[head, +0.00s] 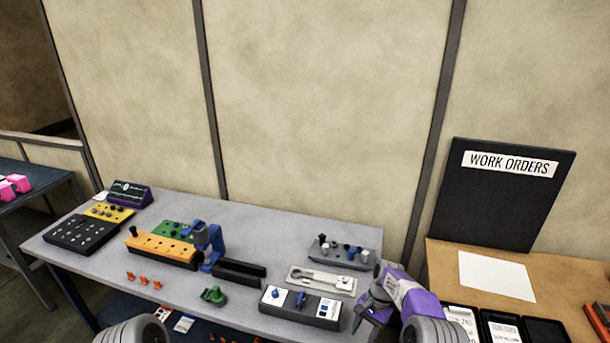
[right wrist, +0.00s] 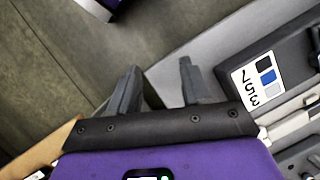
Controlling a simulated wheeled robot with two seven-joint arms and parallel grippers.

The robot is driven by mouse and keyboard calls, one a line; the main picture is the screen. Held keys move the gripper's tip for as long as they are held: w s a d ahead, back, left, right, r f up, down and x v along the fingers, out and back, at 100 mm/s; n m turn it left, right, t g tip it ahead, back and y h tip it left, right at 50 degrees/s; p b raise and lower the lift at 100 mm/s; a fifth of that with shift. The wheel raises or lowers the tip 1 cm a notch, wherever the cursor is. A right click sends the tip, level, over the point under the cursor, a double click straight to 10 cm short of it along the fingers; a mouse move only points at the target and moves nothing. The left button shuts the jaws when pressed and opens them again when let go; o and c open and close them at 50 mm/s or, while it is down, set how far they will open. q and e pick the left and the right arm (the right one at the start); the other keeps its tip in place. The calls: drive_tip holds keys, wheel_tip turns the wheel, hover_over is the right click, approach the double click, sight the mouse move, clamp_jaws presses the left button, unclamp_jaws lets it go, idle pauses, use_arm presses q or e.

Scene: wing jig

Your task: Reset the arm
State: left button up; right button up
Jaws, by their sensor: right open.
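My right gripper (head: 366,308) is open and empty at the front right edge of the grey bench (head: 190,283), just right of a dark switch box (head: 318,322). In the right wrist view its two grey fingers (right wrist: 161,80) stand apart with nothing between them, above the floor and the bench edge. The switch box (right wrist: 235,62) shows there at the right, with its white label and coloured squares. My left gripper is out of view; only a rounded grey part of my left arm shows at the bottom left of the head view.
An orange drilled bar (head: 160,247) and a blue clamp (head: 208,240) stand mid-bench. A white tray (head: 310,281) and a grey peg rack (head: 338,258) lie behind the switch box. A wooden table (head: 445,262) with black trays (head: 545,331) is at right.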

drive_tip(key=s+a+f+n+t+b, duration=0.1)
drive_tip(key=s+a+f+b, duration=0.15)
drive_tip(key=s+f, duration=0.55)
drive_tip(key=s+a+f+n+t+b, duration=0.1)
drive_tip(key=s+f+b, duration=0.3)
drive_tip(key=f, duration=0.7)
drive_tip(key=s+a+f+n+b, duration=0.1)
drive_tip(key=s+a+f+b, duration=0.1)
drive_tip(key=s, duration=0.7)
drive_tip(key=s+a+f+n+t+y+b, duration=0.1)
drive_tip(key=s+a+f+n+b, duration=0.1)
drive_tip(key=s, duration=0.8)
drive_tip(key=shift+t, duration=0.3)
